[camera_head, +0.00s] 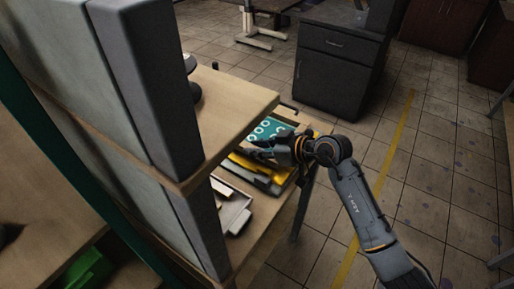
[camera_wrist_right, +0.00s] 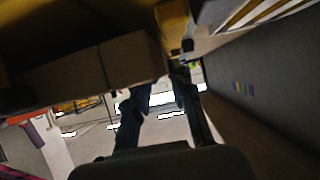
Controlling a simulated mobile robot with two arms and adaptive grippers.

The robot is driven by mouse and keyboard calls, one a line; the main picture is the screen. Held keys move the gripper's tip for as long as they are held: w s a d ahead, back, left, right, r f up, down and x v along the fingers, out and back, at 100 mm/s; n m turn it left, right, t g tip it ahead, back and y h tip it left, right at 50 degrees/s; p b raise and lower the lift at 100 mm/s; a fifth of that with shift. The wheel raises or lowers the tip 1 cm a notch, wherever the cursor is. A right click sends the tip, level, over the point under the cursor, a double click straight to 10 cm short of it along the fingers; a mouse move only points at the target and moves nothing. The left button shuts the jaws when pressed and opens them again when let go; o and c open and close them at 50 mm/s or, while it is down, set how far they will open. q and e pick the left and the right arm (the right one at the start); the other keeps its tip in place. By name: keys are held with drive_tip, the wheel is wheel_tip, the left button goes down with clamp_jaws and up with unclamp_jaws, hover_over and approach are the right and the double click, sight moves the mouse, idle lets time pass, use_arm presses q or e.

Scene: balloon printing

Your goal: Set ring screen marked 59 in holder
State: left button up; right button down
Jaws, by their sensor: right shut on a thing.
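A teal ring screen (camera_head: 266,129) with white rings shows in the head view, at the shelf's open right end. The number 59 cannot be read on it. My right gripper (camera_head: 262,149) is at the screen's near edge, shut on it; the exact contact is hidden. In the right wrist view the dark fingers of my right gripper (camera_wrist_right: 178,72) come together at their tips, below a yellow part (camera_wrist_right: 172,22). A yellow and grey holder-like thing (camera_head: 262,172) lies just below the gripper in the head view. My left gripper is not in view.
A wooden shelf top (camera_head: 232,100) and grey panels (camera_head: 142,85) stand close at the left. A light tray (camera_head: 232,212) sits on the lower shelf. A dark cabinet (camera_head: 338,70) stands behind. The tiled floor at right is mostly clear.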

drive_tip(key=shift+f, duration=0.15)
drive_tip(key=shift+f, duration=0.35)
drive_tip(key=shift+f+p, duration=0.15)
drive_tip(key=shift+p, duration=0.15)
drive_tip(key=c, duration=1.1)
unclamp_jaws()
drive_tip(key=shift+c, duration=0.2)
drive_tip(key=shift+r, duration=0.2)
drive_tip(key=b+v, duration=0.1)
drive_tip(key=v, duration=1.1)
drive_tip(key=shift+r, duration=0.2)
